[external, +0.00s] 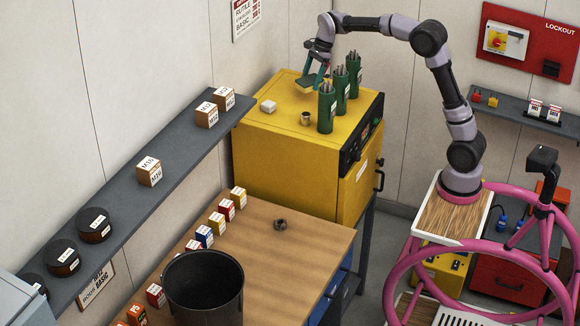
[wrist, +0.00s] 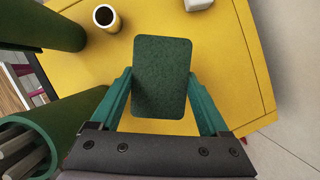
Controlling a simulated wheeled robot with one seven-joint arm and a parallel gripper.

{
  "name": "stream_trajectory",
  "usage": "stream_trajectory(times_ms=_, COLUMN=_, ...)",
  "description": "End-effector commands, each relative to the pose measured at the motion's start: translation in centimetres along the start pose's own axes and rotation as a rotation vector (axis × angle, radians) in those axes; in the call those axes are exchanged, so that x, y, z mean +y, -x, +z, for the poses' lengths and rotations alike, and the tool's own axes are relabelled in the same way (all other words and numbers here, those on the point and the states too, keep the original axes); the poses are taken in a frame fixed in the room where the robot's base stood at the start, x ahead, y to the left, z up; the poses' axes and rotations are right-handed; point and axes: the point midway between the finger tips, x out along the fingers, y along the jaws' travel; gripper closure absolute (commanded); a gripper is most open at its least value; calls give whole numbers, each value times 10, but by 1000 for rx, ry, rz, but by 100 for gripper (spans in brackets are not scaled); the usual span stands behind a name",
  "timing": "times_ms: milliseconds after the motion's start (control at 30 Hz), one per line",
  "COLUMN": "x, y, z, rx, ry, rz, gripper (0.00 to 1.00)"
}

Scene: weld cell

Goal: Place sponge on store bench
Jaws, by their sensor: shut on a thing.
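The sponge (wrist: 162,76) shows its dark green face in the wrist view, between the teal fingers of my gripper (wrist: 160,88). I cannot tell whether the sponge touches the cabinet top. A wood-topped bench (external: 300,240) stands in front of the cabinet; no label shows whether it is the store bench.
Several green rod canisters (external: 326,108), a small dark-filled cup (external: 305,119) and a white block (external: 268,106) stand on the yellow cabinet (external: 285,135). The bench holds a black bucket (external: 203,285), small boxes (external: 218,222) and a dark metal part (external: 280,224). Its right half looks clear.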

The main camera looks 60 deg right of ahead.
Motion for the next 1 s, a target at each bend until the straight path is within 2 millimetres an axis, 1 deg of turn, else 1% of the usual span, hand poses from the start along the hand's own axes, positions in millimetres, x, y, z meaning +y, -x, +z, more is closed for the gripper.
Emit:
stream_trajectory(times_ms=33, x=0, y=7, z=3, rx=0, ry=1, rz=-1, gripper=72)
stream_trajectory(times_ms=100, x=0, y=14, z=6, rx=0, ry=1, rz=0, gripper=72)
stream_trajectory(times_ms=367, x=0, y=27, z=12, rx=0, ry=2, rz=-1, gripper=72)
stream_trajectory(times_ms=467, x=-1, y=44, z=19, rx=-2, ry=2, rz=-3, gripper=72)
stream_trajectory(times_ms=567, x=-1, y=68, z=29, rx=-2, ry=3, rz=-4, gripper=72)
stream_trajectory(times_ms=600, x=-1, y=78, z=33, rx=-1, ry=3, rz=-5, gripper=72)
stream_trajectory(times_ms=667, x=-1, y=90, z=38, rx=-1, ry=2, rz=-3, gripper=72)
stream_trajectory(times_ms=700, x=-1, y=99, z=41, rx=-1, ry=1, rz=-3, gripper=72)
stream_trajectory(times_ms=867, x=0, y=124, z=52, rx=-1, ry=2, rz=-2, gripper=72)
stream_trajectory(times_ms=1000, x=7, y=112, z=79, rx=-1, ry=30, rz=16, gripper=72)
